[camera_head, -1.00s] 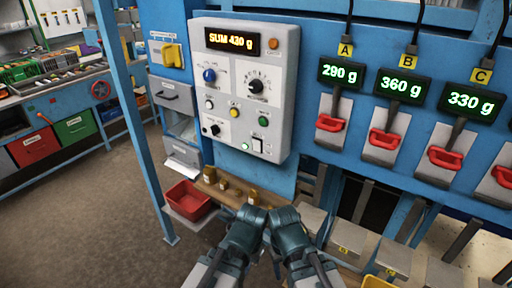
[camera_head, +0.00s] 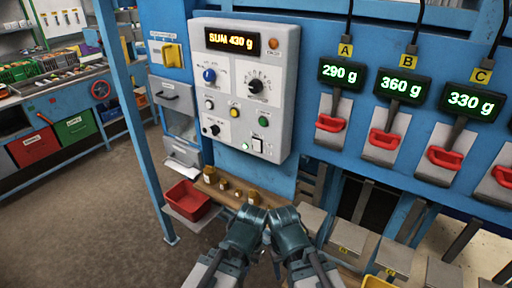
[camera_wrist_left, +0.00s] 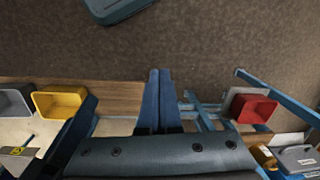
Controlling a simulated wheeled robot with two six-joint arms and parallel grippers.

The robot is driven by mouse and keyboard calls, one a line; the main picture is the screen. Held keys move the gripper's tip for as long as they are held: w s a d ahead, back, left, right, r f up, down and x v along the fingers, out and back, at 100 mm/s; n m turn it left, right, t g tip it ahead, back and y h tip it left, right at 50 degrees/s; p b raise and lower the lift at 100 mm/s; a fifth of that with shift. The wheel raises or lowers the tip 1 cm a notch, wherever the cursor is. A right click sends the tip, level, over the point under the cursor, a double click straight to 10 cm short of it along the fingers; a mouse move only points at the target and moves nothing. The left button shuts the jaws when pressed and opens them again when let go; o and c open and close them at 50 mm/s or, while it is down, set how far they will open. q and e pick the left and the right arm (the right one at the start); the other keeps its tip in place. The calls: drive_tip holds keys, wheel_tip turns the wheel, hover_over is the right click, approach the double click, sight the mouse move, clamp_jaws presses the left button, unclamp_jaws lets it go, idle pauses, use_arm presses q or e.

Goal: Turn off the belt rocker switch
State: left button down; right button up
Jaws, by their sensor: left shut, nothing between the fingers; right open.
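The grey control panel (camera_head: 243,90) hangs on the blue frame, with a lit "SUM 430 g" display. A pale rocker switch (camera_head: 257,145) sits at its lower right, beside a lit greenish-white lamp (camera_head: 245,146); I take this rocker for the belt switch, but its label is too small to read. My right gripper (camera_head: 285,215) is below the panel, apart from the switch; it is open, its fingers mostly hidden. My left gripper (camera_head: 250,214) is beside it, also below the panel. In the left wrist view its blue fingers (camera_wrist_left: 158,98) are shut with nothing between them.
Other knobs and buttons, such as a green button (camera_head: 263,121), lie close above the rocker. Small weights (camera_head: 224,184) stand on a wooden shelf under the panel. A red bin (camera_head: 187,200) is at the lower left. Red-handled chutes (camera_head: 384,138) line the right.

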sight(256, 146)
idle(0.3)
use_arm(q)
drive_tip(key=w+a+r+n+t+y+b, duration=0.1)
drive_tip(key=w+a+r+n+t+y, duration=0.2)
drive_tip(key=w, duration=0.6)
drive_tip(key=w+a+r+t+y+b, duration=0.1)
drive_tip(key=w+a+r+t+y, duration=0.1)
drive_tip(key=w+a+t, duration=0.45)
drive_tip(key=w+d+r+m+t+h+b, duration=0.1)
drive_tip(key=w+d+r+t, duration=0.4)
drive_tip(key=w+r, duration=0.6)
drive_tip(key=shift+w+r+m+t+h+b, duration=0.35)
drive_tip(key=shift+m+t+b, duration=0.35)
drive_tip(key=shift+t, duration=0.55)
drive_tip(key=shift+w, duration=0.1)
drive_tip(key=w+d+p, duration=0.1)
drive_tip(key=w+d, duration=0.3)
drive_tip(key=w, duration=0.3)
drive_tip(key=shift+w+r, duration=0.25)
drive_tip(key=shift+r, duration=0.2)
drive_tip(key=shift+w+d, duration=0.1)
drive_tip(key=shift+d, duration=0.1)
